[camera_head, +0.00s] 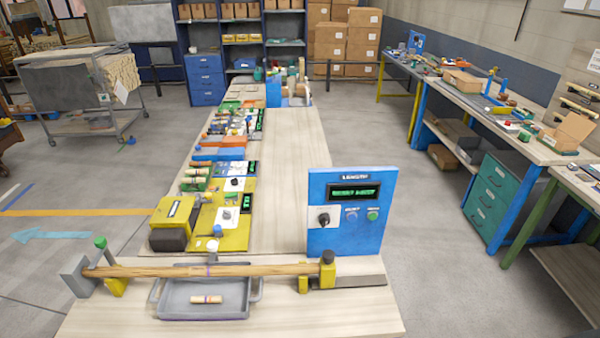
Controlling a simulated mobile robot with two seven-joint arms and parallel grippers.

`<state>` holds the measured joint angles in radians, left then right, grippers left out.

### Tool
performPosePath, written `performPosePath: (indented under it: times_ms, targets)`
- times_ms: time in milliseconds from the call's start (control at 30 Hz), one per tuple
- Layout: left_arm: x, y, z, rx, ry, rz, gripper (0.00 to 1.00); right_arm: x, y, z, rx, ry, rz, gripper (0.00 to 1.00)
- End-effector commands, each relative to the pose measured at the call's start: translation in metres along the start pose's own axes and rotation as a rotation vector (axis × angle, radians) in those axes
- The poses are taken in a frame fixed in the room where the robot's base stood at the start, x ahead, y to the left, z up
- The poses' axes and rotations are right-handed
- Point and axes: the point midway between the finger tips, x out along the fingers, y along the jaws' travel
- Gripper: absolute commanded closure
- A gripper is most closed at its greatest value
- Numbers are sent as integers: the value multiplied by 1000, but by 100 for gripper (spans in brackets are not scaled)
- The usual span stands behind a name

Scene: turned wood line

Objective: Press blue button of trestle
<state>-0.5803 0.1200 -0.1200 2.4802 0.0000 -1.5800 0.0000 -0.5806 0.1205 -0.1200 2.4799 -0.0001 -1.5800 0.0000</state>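A blue upright panel (318,243) labelled "LENGTH" stands at the front right of the long wooden table (290,150). It has a green-lit display (353,192), a black knob (323,219), a blue button (351,216) and a green button (373,215). The blue button sits between the knob and the green one; I cannot tell whether it is pressed in. In front of the panel a wooden rod (240,270) lies across supports at the table's near end. Neither of my grippers is in view.
A grey tray (240,311) with a small turned piece (206,299) sits below the rod. Yellow devices (233,228) and other coloured units line the table's left side. Bare tabletop lies behind the panel. A workbench (510,130) stands at the right, with open floor between.

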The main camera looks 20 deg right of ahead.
Motion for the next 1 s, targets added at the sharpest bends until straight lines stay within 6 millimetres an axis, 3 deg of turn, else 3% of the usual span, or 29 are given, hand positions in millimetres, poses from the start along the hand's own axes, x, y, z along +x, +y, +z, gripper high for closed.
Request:
performPosePath:
  times_ms: [67,500,1000]
  targets:
    - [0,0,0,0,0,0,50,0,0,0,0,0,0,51]
    - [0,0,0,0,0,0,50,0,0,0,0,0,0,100]
    - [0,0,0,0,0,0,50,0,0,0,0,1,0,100]
